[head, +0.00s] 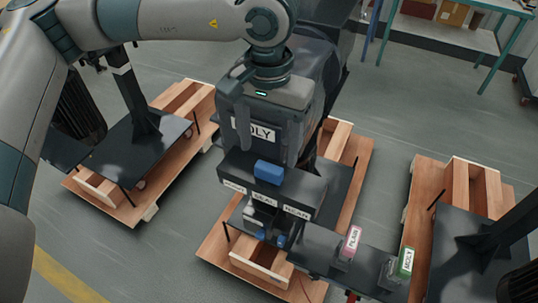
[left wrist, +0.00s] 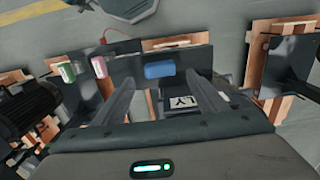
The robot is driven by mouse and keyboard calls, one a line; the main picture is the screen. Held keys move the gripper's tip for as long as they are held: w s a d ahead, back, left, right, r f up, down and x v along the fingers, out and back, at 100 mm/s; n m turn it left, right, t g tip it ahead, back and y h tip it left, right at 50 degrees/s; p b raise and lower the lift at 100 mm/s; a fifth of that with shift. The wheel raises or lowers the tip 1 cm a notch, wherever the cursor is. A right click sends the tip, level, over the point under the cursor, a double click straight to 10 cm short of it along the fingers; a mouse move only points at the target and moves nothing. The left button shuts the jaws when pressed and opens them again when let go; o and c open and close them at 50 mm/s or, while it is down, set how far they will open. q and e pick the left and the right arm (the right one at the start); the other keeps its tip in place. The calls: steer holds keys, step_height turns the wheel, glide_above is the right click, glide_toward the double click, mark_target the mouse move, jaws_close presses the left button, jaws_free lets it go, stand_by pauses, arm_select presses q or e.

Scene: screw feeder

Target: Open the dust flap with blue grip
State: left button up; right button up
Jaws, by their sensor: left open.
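The blue grip (head: 268,172) sits on the upper front of a dark housing (head: 310,190). The dust flap's own outline is hard to tell from this housing. My left gripper (head: 262,135) hangs above and behind the grip, in front of a block labelled MOLY (head: 293,133). In the left wrist view, the blue grip (left wrist: 159,71) shows between and just beyond the open fingertips (left wrist: 161,80). The jaws are empty, and I cannot tell how much height separates them from the grip. My right gripper is not in view.
A pink-labelled bottle (head: 350,243) and a green-labelled bottle (head: 404,263) stand on a dark shelf at the right. Small blue parts (head: 281,240) show below the housing. Wooden pallets (head: 430,180) with dark stands surround it. Grey floor lies between them.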

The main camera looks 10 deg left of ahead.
mark_target(269, 167)
arm_select(q)
step_height(269, 167, down, 6)
steer(key=shift+r+p, duration=0.15)
steer(key=shift+p, duration=0.7)
